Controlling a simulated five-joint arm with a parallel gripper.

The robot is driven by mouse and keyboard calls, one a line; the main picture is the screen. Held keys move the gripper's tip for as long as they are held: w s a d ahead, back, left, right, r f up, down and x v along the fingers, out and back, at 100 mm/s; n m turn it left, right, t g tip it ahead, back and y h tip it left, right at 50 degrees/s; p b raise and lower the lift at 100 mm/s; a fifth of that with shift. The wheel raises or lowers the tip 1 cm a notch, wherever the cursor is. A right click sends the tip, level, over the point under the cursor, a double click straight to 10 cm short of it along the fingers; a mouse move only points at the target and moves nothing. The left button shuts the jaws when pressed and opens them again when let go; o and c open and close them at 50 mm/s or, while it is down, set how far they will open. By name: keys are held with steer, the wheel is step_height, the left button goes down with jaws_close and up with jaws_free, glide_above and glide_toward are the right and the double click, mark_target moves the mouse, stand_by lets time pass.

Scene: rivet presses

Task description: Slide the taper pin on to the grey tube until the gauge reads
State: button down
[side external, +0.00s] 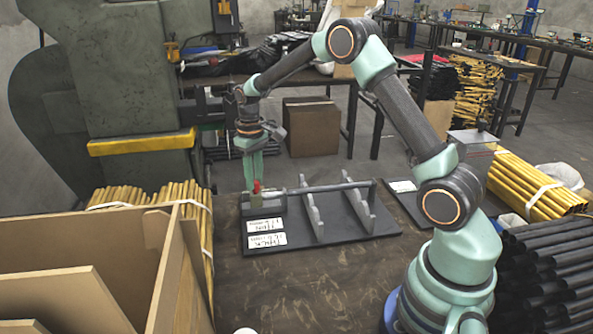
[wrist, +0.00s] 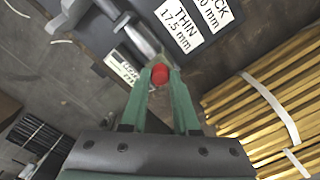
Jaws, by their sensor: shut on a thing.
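The grey tube (side external: 335,187) lies level across two upright grey supports (side external: 314,211) on a black board (side external: 345,228). My gripper (side external: 256,187) is at the tube's left end, pointing down. It is shut on the taper pin, whose red end (wrist: 160,74) shows between the fingertips (wrist: 160,82) in the wrist view. Most of the pin is hidden by the fingers. A grey rod-like part (wrist: 140,40) lies just beyond the red end in that view. I cannot tell whether the pin is around the tube's end or only beside it. No gauge reading can be made out.
White labels lie on the board; the wrist view shows one reading THIN 17.5 mm (wrist: 180,25). An open cardboard box (side external: 160,260) stands at the front left. Bundles of yellow rods (side external: 535,184) and black rods (side external: 548,250) lie at the right. The bench before the board is clear.

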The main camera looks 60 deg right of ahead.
mark_target(256, 181)
steer(key=shift+s+d+r, duration=0.1)
steer(key=shift+s+d, duration=0.05)
steer(key=shift+s, duration=0.05)
steer(key=c, duration=0.7)
jaws_free()
steer(key=shift+o, duration=0.2)
step_height(256, 181, up, 12)
stand_by(0.4)
